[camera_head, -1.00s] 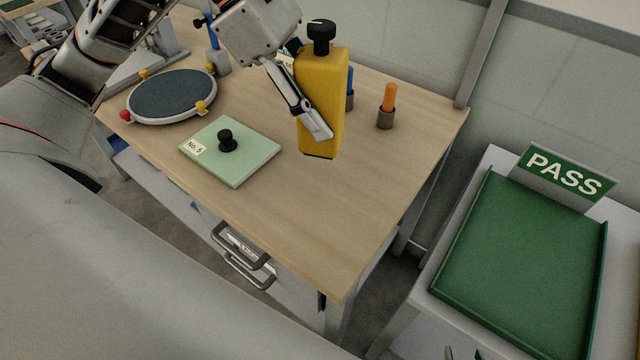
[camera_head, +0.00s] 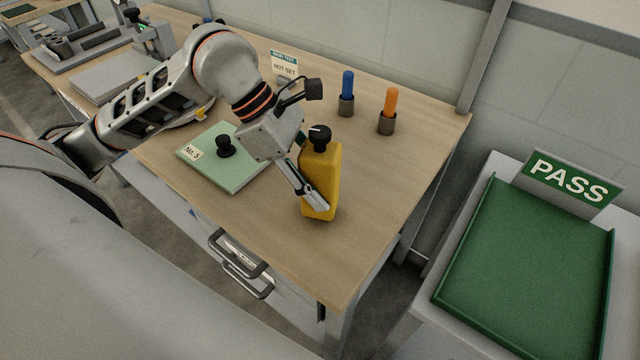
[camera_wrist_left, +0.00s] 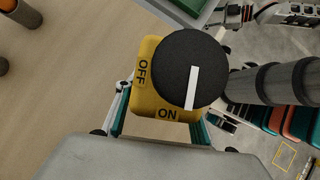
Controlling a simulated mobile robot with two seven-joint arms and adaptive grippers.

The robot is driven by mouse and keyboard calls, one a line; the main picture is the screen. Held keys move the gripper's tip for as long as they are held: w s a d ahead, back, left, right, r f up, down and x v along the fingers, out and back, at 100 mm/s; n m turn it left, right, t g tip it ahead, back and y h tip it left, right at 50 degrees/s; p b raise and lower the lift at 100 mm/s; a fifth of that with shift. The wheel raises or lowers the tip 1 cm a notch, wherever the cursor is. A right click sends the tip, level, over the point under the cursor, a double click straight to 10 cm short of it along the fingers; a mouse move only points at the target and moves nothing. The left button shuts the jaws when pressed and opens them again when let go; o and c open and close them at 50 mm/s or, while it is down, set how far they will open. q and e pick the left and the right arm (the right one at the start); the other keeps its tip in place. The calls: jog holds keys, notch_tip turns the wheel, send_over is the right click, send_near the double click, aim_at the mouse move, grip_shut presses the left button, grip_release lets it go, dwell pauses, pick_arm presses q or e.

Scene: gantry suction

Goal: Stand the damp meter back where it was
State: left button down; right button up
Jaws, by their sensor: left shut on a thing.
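The damp meter is a yellow upright block (camera_head: 322,180) with a black knob on top. My left gripper (camera_head: 312,200) is shut on it, with a finger across its lower front. It stands upright over the front right part of the wooden table (camera_head: 380,190). I cannot tell whether its base touches the table. In the left wrist view the meter (camera_wrist_left: 150,95) shows from above, with OFF and ON printed beside the knob and the white line near ON. My right gripper is not in view.
A green plate (camera_head: 240,175) marked No. 5 with a black knob lies left of the meter. Blue (camera_head: 347,88) and orange (camera_head: 390,103) markers stand in holders behind. A NOT SET sign (camera_head: 285,66) stands at the back. A green PASS tray (camera_head: 525,265) is at right.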

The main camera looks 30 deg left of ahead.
pick_arm(q)
jog(key=shift+f, duration=0.25)
jog(key=shift+f, duration=0.1)
jog(key=c, duration=1.3)
grip_release()
jog(key=shift+f, duration=0.1)
jog(key=shift+r, duration=0.3)
jog(key=v, duration=1.1)
jog(key=shift+a+r, duration=0.25)
jog(key=shift+r, duration=0.1)
